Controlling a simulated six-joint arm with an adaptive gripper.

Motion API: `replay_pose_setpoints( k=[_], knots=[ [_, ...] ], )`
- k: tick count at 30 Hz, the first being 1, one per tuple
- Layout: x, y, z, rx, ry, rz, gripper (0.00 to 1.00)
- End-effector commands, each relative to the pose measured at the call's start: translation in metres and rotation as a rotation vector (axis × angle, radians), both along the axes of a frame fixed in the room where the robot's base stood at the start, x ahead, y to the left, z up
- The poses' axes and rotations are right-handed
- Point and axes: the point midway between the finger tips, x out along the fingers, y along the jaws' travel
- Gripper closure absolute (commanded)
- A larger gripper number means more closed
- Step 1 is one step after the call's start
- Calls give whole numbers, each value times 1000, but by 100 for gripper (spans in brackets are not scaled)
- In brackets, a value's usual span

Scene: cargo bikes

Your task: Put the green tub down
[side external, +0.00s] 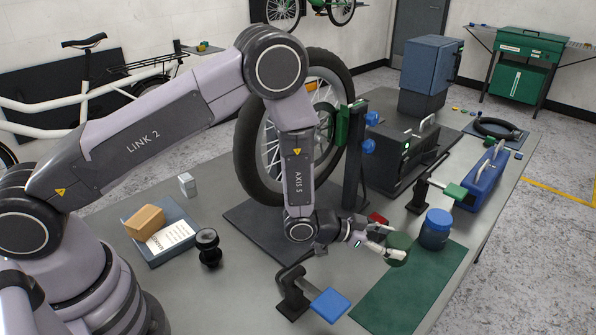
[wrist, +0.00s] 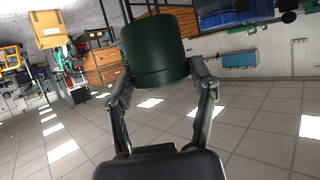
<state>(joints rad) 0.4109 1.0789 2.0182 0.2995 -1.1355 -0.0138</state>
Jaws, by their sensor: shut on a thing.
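The dark green tub (side external: 399,247) is held at the end of my gripper (side external: 384,243), which reaches out low and almost level from the left. In the wrist view the tub (wrist: 158,48) sits between the two fingers of my gripper (wrist: 164,72), one finger on each side. In the side view the tub shows over the far left part of the green mat (side external: 410,292). How far its base is above the mat cannot be told.
A clamp with a blue pad (side external: 330,304) stands left of the mat. A clamp with a green pad (side external: 455,191) and a blue toolbox (side external: 483,180) stand behind the blue tub. A red object (side external: 377,218) lies behind my gripper. The mat's near part is bare.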

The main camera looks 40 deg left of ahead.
Motion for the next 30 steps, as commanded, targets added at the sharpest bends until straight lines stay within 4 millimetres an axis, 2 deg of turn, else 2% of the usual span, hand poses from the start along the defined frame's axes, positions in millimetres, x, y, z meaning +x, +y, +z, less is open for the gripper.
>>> replay_pose_setpoints(
  k=[3, 11, 15, 26, 27, 30],
  knots=[
    [-2, 0, -24, 1, 3, -1, 82],
    [-1, 0, -49, 0, 0, 0, 82],
    [-1, 0, -70, 0, 1, 0, 82],
    [-1, 0, -76, -1, 0, 0, 82],
    [-1, 0, -76, -1, 1, 0, 40],
    [-1, 0, -76, -1, 1, 0, 27]
  ],
)
